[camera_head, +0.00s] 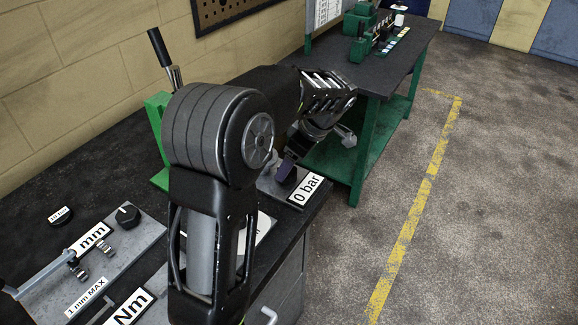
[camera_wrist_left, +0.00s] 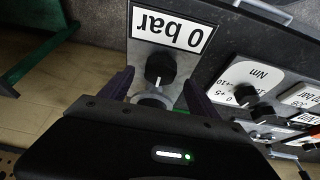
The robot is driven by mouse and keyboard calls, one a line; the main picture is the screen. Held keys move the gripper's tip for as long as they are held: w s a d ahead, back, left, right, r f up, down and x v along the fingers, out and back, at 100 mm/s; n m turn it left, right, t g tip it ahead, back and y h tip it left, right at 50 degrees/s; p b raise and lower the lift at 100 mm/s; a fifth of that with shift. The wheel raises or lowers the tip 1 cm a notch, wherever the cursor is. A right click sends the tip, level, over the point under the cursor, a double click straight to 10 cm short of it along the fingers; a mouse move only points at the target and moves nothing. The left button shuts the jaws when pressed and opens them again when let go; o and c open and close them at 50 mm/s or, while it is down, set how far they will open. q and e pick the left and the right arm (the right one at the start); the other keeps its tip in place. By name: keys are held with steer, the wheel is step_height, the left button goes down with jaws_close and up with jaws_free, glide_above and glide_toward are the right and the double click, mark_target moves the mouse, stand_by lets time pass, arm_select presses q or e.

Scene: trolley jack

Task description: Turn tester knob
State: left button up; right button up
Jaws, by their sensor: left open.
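The tester is a grey panel with a white "0 bar" label (camera_head: 305,190), near the right end of the dark bench. In the left wrist view the same label (camera_wrist_left: 172,30) appears upside down, with a black round knob (camera_wrist_left: 160,68) on the panel below it. My left gripper (camera_wrist_left: 158,88) is open, its two purple fingers apart on either side of the knob. I cannot tell whether either finger touches it. My right gripper is not in view.
Another black knob (camera_head: 128,215) is on a grey plate with a "mm" label at the left. An "Nm" panel with a knob (camera_wrist_left: 247,93) lies to the right in the wrist view. A green bench (camera_head: 375,100) stands behind; the floor at right is clear.

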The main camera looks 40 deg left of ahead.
arm_select(q)
steer(key=shift+x, duration=1.35)
steer(key=c, duration=1.4)
